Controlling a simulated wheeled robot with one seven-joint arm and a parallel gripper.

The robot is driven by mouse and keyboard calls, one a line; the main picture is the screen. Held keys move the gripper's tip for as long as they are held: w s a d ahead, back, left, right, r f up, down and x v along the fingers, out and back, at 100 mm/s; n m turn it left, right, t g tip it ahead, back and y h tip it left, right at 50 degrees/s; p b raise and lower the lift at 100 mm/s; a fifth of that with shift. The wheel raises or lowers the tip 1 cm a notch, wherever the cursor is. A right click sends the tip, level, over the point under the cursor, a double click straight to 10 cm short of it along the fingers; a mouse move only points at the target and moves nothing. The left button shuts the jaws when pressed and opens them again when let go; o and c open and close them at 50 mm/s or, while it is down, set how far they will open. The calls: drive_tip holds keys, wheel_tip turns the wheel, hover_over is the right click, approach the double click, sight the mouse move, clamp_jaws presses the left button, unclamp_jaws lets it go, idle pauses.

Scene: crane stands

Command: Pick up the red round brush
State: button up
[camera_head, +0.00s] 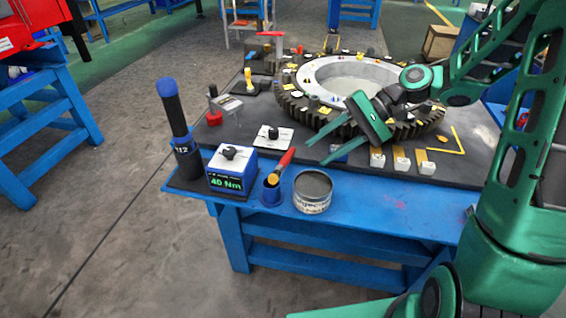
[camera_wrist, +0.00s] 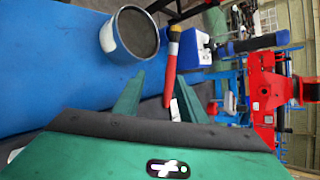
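The red round brush (camera_head: 287,158) stands tilted in a small blue cup (camera_head: 270,195) near the front edge of the blue table, with its red handle up and its tan lower end in the cup. My gripper (camera_head: 319,152) is open and empty, to the right of the brush handle and apart from it in the head view. In the wrist view, the red handle of the brush (camera_wrist: 170,82) points toward my gripper (camera_wrist: 157,82) and appears between the open fingers, nearer the right one. I cannot tell the remaining distance along the view.
A round tin (camera_head: 312,192) stands just right of the cup. A blue box with a "40 Nm" display (camera_head: 231,170) and a dark blue-topped tool (camera_head: 178,125) stand to its left. A large gear ring (camera_head: 350,85) lies behind on the dark mat.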

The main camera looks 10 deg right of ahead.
sight(286, 163)
drive_tip(key=shift+y, duration=0.5)
drive_tip(key=a, duration=0.2)
drive_tip(key=a+f, duration=0.1)
drive_tip(key=a, duration=0.2)
drive_tip(key=shift+f, duration=0.1)
drive_tip(key=shift+x, duration=3.2)
drive_tip(key=shift+c, duration=0.7)
clamp_jaws()
